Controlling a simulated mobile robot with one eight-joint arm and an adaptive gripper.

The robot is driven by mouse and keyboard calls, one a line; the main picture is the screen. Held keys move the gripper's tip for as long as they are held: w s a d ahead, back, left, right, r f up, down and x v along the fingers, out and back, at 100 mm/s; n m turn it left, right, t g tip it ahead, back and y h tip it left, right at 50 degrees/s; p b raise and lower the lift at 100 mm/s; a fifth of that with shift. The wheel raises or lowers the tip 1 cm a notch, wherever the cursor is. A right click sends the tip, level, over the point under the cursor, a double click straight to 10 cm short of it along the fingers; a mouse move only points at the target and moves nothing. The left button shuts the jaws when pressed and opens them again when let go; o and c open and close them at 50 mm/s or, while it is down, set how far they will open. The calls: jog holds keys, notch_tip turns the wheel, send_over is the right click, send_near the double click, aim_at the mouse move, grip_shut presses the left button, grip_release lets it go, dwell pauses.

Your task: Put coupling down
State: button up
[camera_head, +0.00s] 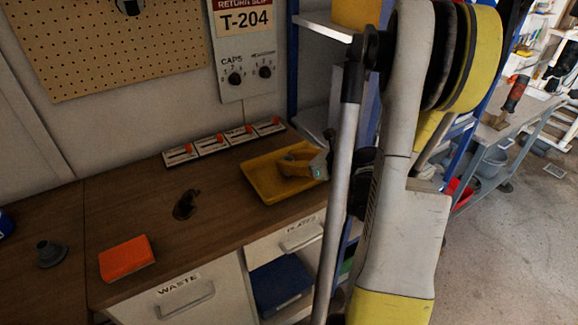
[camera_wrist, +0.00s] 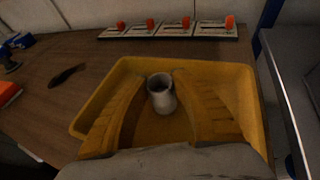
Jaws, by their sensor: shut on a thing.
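The coupling (camera_wrist: 161,92) is a short grey-white hollow cylinder. In the wrist view it stands roughly upright between the two yellow fingers of my gripper (camera_wrist: 163,98), which is shut on it. The coupling is over the inside of a yellow tray (camera_wrist: 232,69); I cannot tell if it touches the tray floor. In the head view my gripper (camera_head: 300,165) is low over the right part of the tray (camera_head: 262,190), and the coupling is hidden there.
Several small white panels with orange switches (camera_head: 213,144) line the wall behind the tray. A blue-posted shelf stands right of the tray.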

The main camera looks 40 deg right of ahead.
jog(key=shift+f, duration=0.1)
jog(key=shift+f, duration=0.15)
jog(key=o, duration=0.9)
